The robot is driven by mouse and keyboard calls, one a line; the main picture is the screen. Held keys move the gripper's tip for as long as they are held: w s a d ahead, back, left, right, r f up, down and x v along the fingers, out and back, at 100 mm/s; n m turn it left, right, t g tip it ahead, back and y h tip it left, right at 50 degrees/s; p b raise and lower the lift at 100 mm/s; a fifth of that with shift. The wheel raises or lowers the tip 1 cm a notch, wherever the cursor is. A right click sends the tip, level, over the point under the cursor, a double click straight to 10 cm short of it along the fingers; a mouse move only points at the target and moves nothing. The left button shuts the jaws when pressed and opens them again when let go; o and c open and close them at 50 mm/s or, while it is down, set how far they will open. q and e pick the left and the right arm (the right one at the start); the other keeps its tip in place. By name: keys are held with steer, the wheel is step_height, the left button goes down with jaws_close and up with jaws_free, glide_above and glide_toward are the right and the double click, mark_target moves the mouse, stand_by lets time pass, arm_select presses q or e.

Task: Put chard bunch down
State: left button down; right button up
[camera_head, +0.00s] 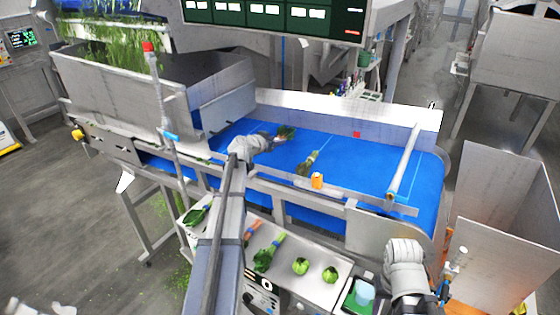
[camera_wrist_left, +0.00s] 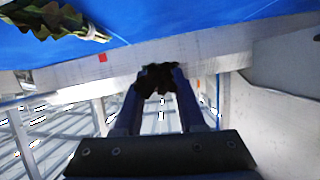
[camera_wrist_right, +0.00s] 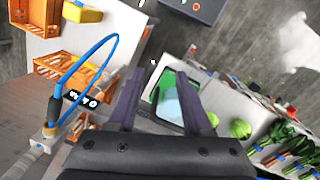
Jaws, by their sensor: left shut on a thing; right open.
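My left gripper (camera_head: 275,138) reaches over the blue belt (camera_head: 360,165) and is shut on a dark leafy bunch (camera_head: 288,131), likely the chard bunch. In the left wrist view the held bunch (camera_wrist_left: 158,78) is a dark clump between the fingertips. Whether it touches the belt I cannot tell. A second leafy bunch (camera_head: 307,163) lies on the belt to the right of the held one; it also shows in the left wrist view (camera_wrist_left: 50,20). My right gripper (camera_wrist_right: 158,95) is open and empty, near the green tray with a pale blue thing (camera_wrist_right: 172,105).
A bench (camera_head: 330,273) in front of the belt holds several vegetable bunches and round green heads. A metal bar (camera_head: 403,162) crosses the belt's right end. An orange block (camera_head: 317,181) sits on the front rail. A metal hopper (camera_head: 130,95) stands left. The belt's middle right is clear.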

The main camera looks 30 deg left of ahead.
arm_select(q)
steer(key=b, duration=0.4)
glide_above(277, 166)
steer(key=f, duration=0.5)
steer(key=shift+w+a+f, duration=0.1)
steer(key=shift+w+a, duration=0.05)
steer(key=shift+w, duration=0.15)
steer(key=shift+s+f, duration=0.1)
steer(key=shift+f, duration=0.15)
steer(key=shift+s+r, duration=0.1)
arm_select(e)
steer(key=f, duration=0.5)
steer(key=shift+w+f, duration=0.2)
arm_select(q)
step_height(277, 166, down, 4)
steer(key=b, duration=0.4)
arm_select(e)
step_height(277, 166, down, 4)
steer(key=shift+r, duration=0.1)
arm_select(q)
steer(key=shift+r, duration=0.1)
steer(key=c, duration=0.5)
jaws_free()
